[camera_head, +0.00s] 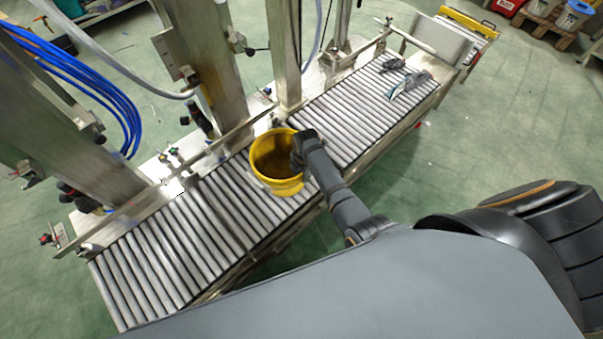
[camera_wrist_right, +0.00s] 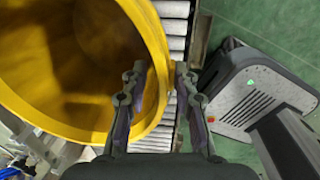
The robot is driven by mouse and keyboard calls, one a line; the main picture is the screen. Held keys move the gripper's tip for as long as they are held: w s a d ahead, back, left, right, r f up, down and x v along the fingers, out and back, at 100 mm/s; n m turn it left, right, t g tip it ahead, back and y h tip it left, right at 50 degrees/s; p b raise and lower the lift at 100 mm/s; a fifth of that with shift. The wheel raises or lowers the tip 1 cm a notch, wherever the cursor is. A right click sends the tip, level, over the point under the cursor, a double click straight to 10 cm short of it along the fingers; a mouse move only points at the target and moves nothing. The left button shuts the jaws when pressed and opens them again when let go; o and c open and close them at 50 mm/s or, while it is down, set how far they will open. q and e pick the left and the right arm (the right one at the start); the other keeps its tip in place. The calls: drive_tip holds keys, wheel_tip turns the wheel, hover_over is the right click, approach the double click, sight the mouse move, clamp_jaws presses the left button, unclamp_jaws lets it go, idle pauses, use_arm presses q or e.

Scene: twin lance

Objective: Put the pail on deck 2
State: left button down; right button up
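The yellow pail (camera_head: 264,170) stands open and upright on the roller conveyor, near its middle. In the right wrist view the pail (camera_wrist_right: 40,95) fills the left side, and its inside shows. My right gripper (camera_head: 300,148) is at the pail's right rim. In the right wrist view my right gripper (camera_wrist_right: 158,85) has its fingers apart, one over the inside of the pail and one outside, with the rim between them. A gap shows beside the outer finger. My left gripper is not in view. No label shows which part is deck 2.
The roller conveyor's near-left stretch (camera_head: 165,255) is empty. Small grey items (camera_head: 408,82) lie on its far-right stretch. Metal posts (camera_head: 283,50) and a rail stand along the conveyor's back side. Blue hoses (camera_head: 85,75) hang at the left. Green floor surrounds it.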

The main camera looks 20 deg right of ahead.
wheel_tip(320, 180, up, 12)
drive_tip(key=s+p, duration=0.1)
drive_tip(key=p, duration=0.2)
drive_tip(key=shift+d, duration=0.2)
idle(0.4)
drive_tip(key=s+d+f+m+p, duration=0.25)
drive_tip(key=s+f+m, duration=0.35)
drive_tip(key=s+f, duration=0.3)
drive_tip(key=s+d+f+m+p, duration=0.25)
drive_tip(key=s+f+m, duration=0.45)
drive_tip(key=f, duration=0.5)
drive_tip(key=s+d+f+m, duration=0.2)
drive_tip(key=s+m, duration=0.1)
drive_tip(key=s, duration=0.4)
drive_tip(key=s+d+f+m+p, duration=0.1)
drive_tip(key=s+d+f+m, duration=0.1)
drive_tip(key=s, duration=0.5)
drive_tip(key=s+d+f+m+h, duration=0.1)
drive_tip(key=s+d+m, duration=0.1)
drive_tip(key=s+m, duration=0.2)
drive_tip(key=s, duration=0.3)
drive_tip(key=shift+s+f, duration=0.25)
drive_tip(key=shift+f, duration=0.15)
